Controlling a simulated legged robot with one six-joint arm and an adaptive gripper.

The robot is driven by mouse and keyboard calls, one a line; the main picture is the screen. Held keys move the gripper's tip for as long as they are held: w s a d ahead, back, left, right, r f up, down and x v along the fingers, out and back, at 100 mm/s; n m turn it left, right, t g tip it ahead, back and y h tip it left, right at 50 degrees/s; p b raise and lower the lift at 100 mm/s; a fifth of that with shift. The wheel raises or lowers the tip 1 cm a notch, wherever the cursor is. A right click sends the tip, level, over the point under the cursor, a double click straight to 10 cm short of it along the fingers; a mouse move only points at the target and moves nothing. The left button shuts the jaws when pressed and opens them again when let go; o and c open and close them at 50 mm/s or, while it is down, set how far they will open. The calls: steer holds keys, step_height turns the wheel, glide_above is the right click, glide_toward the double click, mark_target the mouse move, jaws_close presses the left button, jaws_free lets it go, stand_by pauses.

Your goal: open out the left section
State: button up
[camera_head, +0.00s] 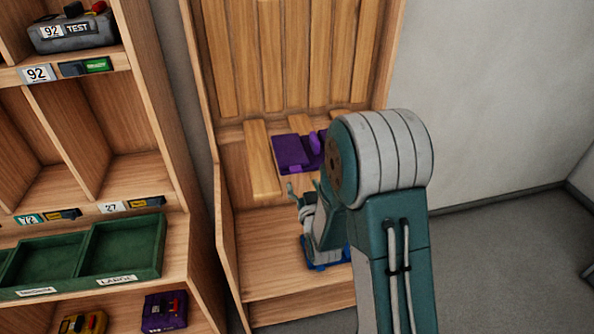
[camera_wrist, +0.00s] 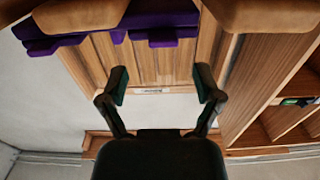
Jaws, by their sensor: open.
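A purple item (camera_head: 291,153) lies on the slatted ledge of a tall wooden unit in the head view. Its wide left part looks flat, and a smaller purple part stands to the right, partly hidden by my arm. The purple item also shows at the top of the wrist view (camera_wrist: 115,27), cut off by the frame. My gripper (camera_head: 304,191) is just below and in front of it. In the wrist view my gripper (camera_wrist: 162,86) has its two fingers wide apart with nothing between them. I cannot tell which part is the left section.
Pale wooden slats (camera_head: 262,160) cross the ledge; a slat end (camera_wrist: 80,13) shows in the wrist view. A shelf unit at left holds a grey case (camera_head: 72,32), green trays (camera_head: 122,247) and a purple box (camera_head: 164,311). The grey floor at right is mostly clear.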

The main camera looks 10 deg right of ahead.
mark_target(296, 172)
steer(key=w, duration=0.5)
steer(key=shift+w+a, duration=0.35)
steer(key=shift+w+d, duration=0.15)
steer(key=shift+w, duration=0.4)
steer(key=shift+c, duration=0.3)
jaws_close()
